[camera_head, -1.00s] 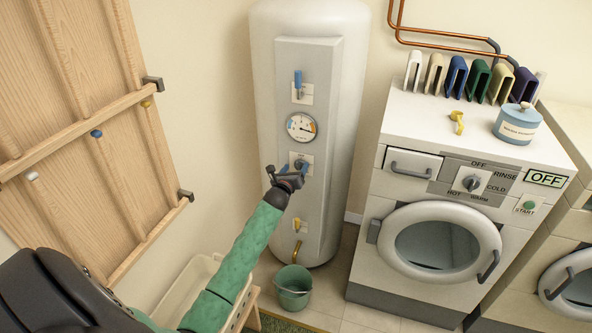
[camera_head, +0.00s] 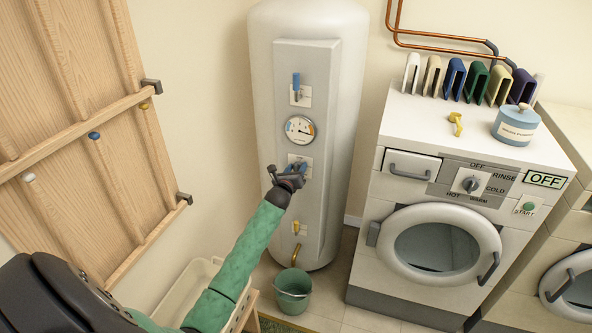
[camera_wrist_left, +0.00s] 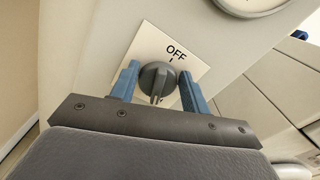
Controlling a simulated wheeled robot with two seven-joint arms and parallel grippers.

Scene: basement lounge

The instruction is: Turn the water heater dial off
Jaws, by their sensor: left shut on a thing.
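The water heater (camera_head: 347,120) is a tall white tank with a grey front panel. Its dark grey round dial (camera_wrist_left: 158,78) sits on a white plate (camera_wrist_left: 150,42) marked OFF with a short tick, seen in the left wrist view. My left gripper (camera_wrist_left: 159,88) is shut on the dial, with one blue finger at each side of it. In the head view my left gripper (camera_head: 297,170) is at the middle of the panel and largely hides the dial. I cannot tell for certain where the dial's pointer stands. My right gripper is not in view.
Above the dial are a round gauge (camera_head: 300,129) and a blue lever (camera_head: 296,84); below it is a yellow tap (camera_head: 296,228). A green bucket (camera_head: 293,285) stands on the floor. A washing machine (camera_head: 400,240) is at right, a wooden panel (camera_head: 60,80) at left.

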